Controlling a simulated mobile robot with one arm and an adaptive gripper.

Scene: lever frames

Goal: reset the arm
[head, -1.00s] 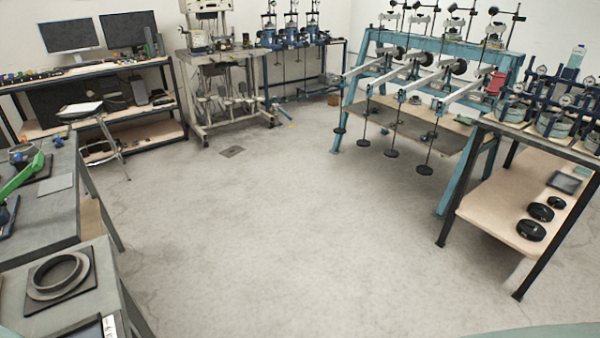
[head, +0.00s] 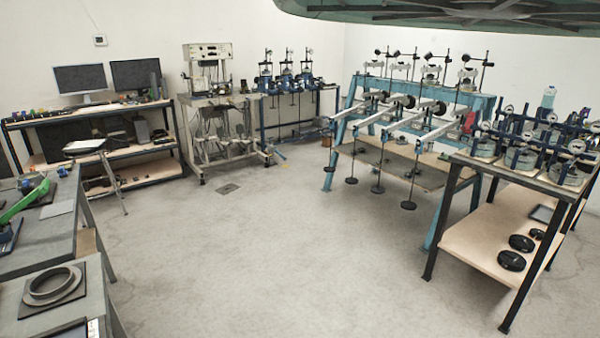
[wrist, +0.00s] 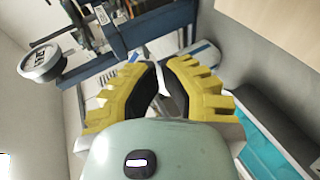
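My gripper (wrist: 160,64) shows in the wrist view. It has two yellow ridged fingers with black inner faces. The fingers lean towards each other, with a narrow gap between their tips and nothing held in it. Behind the gap is a pale strip that I cannot make out. My gripper and arm cannot be made out in the head view.
A blue lever frame (head: 418,97) with hanging weights stands at the back right. A bench (head: 470,160) with several devices is at the right, and grey tables (head: 40,240) at the left. The middle floor (head: 270,240) is clear. A dark green ribbed shape (head: 460,14) crosses the top.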

